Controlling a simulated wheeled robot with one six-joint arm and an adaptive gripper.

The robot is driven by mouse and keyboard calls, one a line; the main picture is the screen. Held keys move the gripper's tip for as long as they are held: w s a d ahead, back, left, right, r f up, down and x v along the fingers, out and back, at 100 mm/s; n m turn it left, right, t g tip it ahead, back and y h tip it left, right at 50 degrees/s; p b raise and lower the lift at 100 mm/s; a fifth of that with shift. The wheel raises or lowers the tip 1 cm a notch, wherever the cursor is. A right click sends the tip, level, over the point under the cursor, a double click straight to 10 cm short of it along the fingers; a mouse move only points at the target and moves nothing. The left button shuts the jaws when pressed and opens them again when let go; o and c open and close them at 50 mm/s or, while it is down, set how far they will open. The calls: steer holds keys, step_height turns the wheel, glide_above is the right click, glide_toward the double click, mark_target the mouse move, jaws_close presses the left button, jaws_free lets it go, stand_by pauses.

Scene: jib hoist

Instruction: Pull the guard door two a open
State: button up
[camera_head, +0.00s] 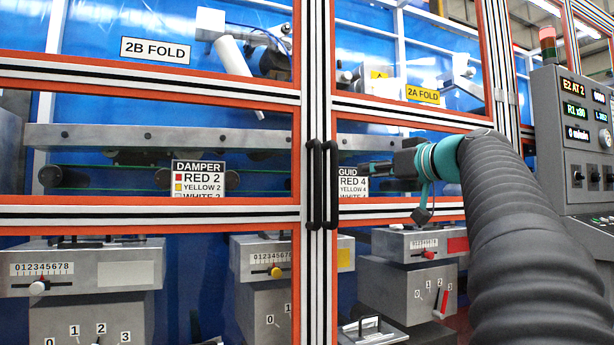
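Guard door 2A (400,109) is the right-hand orange-framed door, with a clear panel and a yellow "2A FOLD" label (422,94). It looks closed, its frame in line beside the left door's. Two black vertical bar handles stand side by side at the middle seam; the right one (333,185) is on door 2A's edge. My gripper (364,169) is just right of that handle, pointing left at about mid-handle height. A small gap shows between its tips and the handle. The fingers are dark and seen nearly edge-on, so their opening is unclear.
The left door (150,93) carries a "2B FOLD" label and the other handle (314,185). Behind the panels are machine units with scales and levers. A grey control console (575,130) stands at the right. My arm fills the lower right.

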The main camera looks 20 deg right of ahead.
mark_target(337, 171)
steer(key=p+x, duration=0.1)
steer(key=x, duration=0.3)
steer(key=p+x, duration=0.1)
steer(key=x, duration=0.4)
steer(key=r+p+x, duration=0.1)
steer(key=x, duration=0.3)
steer(key=shift+w+p, duration=0.3)
steer(key=shift+d, duration=0.1)
jaws_close()
